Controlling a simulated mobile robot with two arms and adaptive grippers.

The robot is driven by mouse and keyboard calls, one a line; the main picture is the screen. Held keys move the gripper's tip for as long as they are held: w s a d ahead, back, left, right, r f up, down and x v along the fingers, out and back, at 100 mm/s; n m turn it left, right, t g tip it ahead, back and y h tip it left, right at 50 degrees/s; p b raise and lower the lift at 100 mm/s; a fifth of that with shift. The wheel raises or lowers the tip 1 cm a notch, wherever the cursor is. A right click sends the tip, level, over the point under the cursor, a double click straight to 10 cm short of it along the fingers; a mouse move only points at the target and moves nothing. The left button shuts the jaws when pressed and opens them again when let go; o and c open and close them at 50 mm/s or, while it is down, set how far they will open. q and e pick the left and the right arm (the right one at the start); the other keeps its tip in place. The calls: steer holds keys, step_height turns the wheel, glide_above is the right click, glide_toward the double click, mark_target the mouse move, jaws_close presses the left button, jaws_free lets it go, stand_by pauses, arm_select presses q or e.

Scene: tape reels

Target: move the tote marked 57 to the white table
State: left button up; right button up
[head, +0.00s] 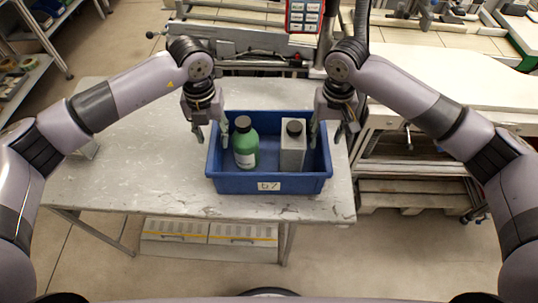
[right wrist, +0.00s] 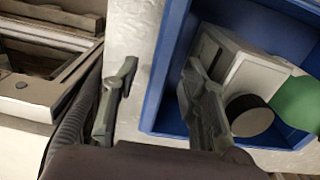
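A blue tote (head: 270,209) stands on a grey, worn table (head: 130,150), with a small label on its front that seems to read 57. Inside it are a green bottle (head: 245,150) with a dark cap and a white container (head: 292,155) with a black cap. My left gripper (head: 211,133) is open at the tote's left wall, one finger on each side. My right gripper (head: 332,130) is open at the right wall; in the right wrist view (right wrist: 160,98) one finger is inside and one outside, with gaps to the wall.
A white table (head: 450,82) is at the right, beyond a gap from the grey table. A wooden pallet (head: 410,192) lies on the floor below it. Metal rails and a red panel (head: 304,15) stand behind. Shelves (head: 25,75) are at the left.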

arm_select(q)
steer(key=shift+f, duration=1.3)
arm_select(e)
steer(key=shift+f, duration=1.3)
arm_select(q)
jaws_close()
arm_select(e)
jaws_close()
arm_select(q)
steer(key=shift+r, duration=0.1)
arm_select(e)
steer(key=shift+r, duration=0.1)
